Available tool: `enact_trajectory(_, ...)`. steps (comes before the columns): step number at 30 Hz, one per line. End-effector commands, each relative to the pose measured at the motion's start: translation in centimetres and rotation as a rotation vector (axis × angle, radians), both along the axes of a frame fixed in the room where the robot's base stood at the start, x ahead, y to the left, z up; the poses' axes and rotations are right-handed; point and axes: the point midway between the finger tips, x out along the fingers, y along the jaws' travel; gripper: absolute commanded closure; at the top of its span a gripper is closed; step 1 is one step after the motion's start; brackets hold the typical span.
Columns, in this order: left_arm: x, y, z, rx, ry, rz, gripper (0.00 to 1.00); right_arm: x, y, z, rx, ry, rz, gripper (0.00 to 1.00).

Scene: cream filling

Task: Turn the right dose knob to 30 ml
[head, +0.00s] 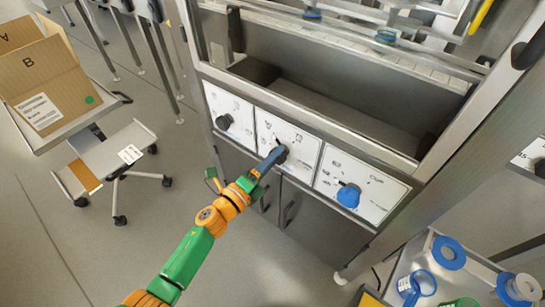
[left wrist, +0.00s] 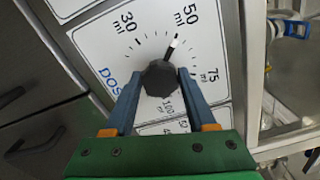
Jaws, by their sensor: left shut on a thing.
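A dark, many-sided dose knob (head: 283,152) sits on the middle of three white panels (head: 306,147) in the head view. My left gripper (head: 274,160) reaches it from the front and is shut on it. In the left wrist view, the two blue fingers of the left gripper (left wrist: 160,88) hold the sides of the knob (left wrist: 160,76). My right gripper is not in view.
A cart with an open cardboard box (head: 48,84) stands at the left. Blue and white rolls (head: 449,253) lie at the lower right.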

Motion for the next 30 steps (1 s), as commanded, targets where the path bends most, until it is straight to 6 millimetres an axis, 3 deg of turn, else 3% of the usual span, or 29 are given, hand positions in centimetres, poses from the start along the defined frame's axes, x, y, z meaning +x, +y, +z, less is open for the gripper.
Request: enact_trajectory(30, -0.1, 0.0, -0.3, -0.724, 0.529, 0.001, 0.99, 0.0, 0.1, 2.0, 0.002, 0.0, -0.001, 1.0)
